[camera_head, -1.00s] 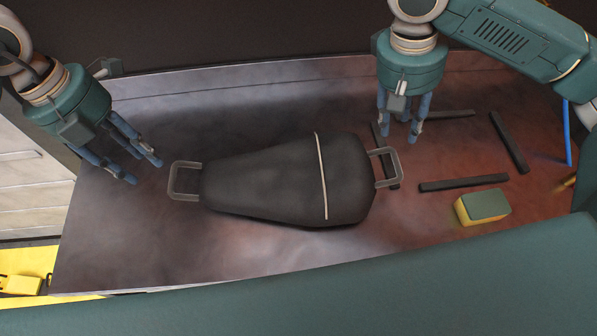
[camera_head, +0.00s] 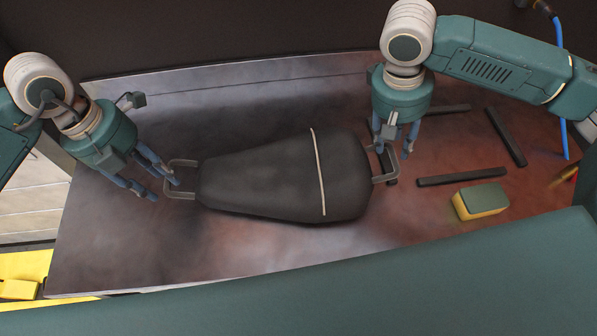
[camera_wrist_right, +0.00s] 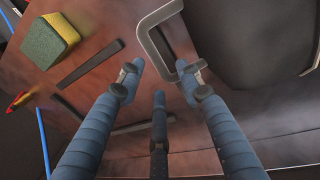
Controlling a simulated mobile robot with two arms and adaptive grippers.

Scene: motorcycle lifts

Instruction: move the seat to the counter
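The black seat (camera_head: 265,180) lies flat on the dark metal counter, with a pale strap across it and a grey handle at each end. My left gripper (camera_head: 163,189) is open, its fingertips beside the left handle (camera_head: 181,195) and overlapping it in the head view. My right gripper (camera_head: 393,152) is open, low at the right handle (camera_head: 385,180). In the right wrist view the fingers of my right gripper (camera_wrist_right: 161,72) are spread, with the right handle (camera_wrist_right: 151,38) close to one fingertip. Contact at either handle cannot be told.
The counter (camera_head: 250,265) is clear in front of the seat. Several dark bars (camera_head: 462,177) lie to the right, with a green-and-yellow sponge (camera_head: 481,200) near them. A blue hose (camera_head: 562,120) hangs at the far right. A wall stands behind the counter.

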